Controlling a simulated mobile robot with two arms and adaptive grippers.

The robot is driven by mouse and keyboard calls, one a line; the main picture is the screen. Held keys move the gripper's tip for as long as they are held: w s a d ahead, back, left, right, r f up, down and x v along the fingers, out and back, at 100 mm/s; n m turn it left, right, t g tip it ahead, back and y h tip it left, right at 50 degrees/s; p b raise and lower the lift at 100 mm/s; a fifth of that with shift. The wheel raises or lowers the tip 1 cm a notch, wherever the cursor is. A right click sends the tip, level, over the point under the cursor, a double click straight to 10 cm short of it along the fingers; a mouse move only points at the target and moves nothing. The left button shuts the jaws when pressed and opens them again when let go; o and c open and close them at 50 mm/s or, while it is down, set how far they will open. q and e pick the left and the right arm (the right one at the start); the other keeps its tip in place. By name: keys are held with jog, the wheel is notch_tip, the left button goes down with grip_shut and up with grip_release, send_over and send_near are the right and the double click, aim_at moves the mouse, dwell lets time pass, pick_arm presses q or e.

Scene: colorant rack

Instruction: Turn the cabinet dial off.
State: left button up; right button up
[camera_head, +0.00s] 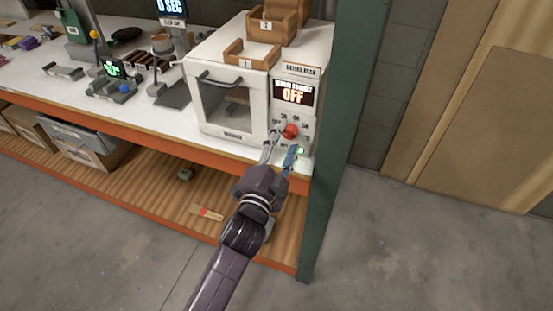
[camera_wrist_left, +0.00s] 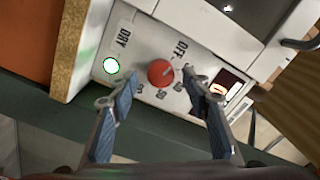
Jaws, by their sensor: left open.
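The white cabinet (camera_head: 228,97) stands on the bench, with a display (camera_head: 293,93) on its front reading OFF. The red dial (camera_head: 290,131) sits below the display on the front panel; in the left wrist view the red dial (camera_wrist_left: 161,73) lies ahead of the fingertips, with printed marks around it, including OFF. My left gripper (camera_head: 281,155) is open in front of the panel. In the left wrist view the left gripper (camera_wrist_left: 155,92) has one finger on each side of the dial's lower part; I cannot tell whether either touches it. My right gripper is not in view.
A green post (camera_head: 340,130) rises close to the right of the cabinet. Wooden trays (camera_head: 252,54) sit on the cabinet top. A round light (camera_wrist_left: 111,65) glows on the panel beside the dial. The lower shelf (camera_head: 150,178) holds bins and small items. The floor at right is clear.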

pick_arm(q)
jog(key=v, duration=1)
jog(key=shift+s, duration=0.35)
jog(key=s+a+f+n+g+y, duration=0.1)
jog(key=s+a+f+n+g, duration=0.15)
jog(key=f, duration=1.05)
jog(key=s+a+f+n+g+y, duration=0.1)
jog(key=s+f+g, duration=0.2)
jog(key=f, duration=0.9)
jog(key=s+a+f+n+g+y, duration=0.1)
jog(key=s+a+f+n+g, duration=0.1)
jog(key=f, duration=1.1)
jog(key=s+a+f+n+g+y, duration=0.1)
jog(key=s+a+f+n+g, duration=0.4)
jog(key=s+f, duration=0.75)
jog(key=s+a+f+g, duration=0.1)
jog(key=s+a+f, duration=0.2)
jog(key=s, duration=0.4)
jog(key=s+a+f+n+g+y, duration=0.1)
jog(key=s+a+f, duration=0.2)
jog(key=s, duration=0.4)
jog(key=s+a+f+n+g, duration=0.1)
jog(key=s+a+f+g, duration=0.1)
jog(key=s, duration=0.5)
notch_tip(320, 180, down, 3)
jog(key=shift+a+r, duration=0.15)
jog(key=shift+a, duration=0.65)
